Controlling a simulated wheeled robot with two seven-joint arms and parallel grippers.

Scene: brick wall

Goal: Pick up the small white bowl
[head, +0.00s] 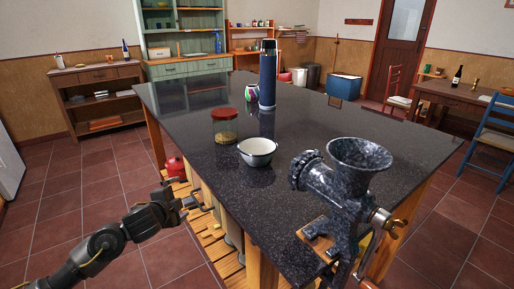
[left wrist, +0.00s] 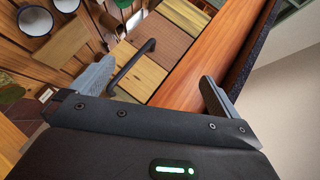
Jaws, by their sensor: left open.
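The small white bowl (head: 257,151) with a dark rim stands upright on the black speckled countertop (head: 300,115), near its left edge. My left gripper (head: 190,201) is at the left side of the island, below the countertop level and to the left of the bowl. It is open and empty. In the left wrist view its two fingers (left wrist: 155,88) are spread apart, with the island's wooden edge and slatted shelf beyond them. The bowl does not show in the left wrist view. My right gripper is not in view.
A jar with a red lid (head: 225,125) stands just behind the bowl. A tall blue bottle (head: 267,75) and a can (head: 251,92) stand farther back. A dark meat grinder (head: 345,190) is at the right front. A red kettle (head: 175,167) sits on the lower shelf.

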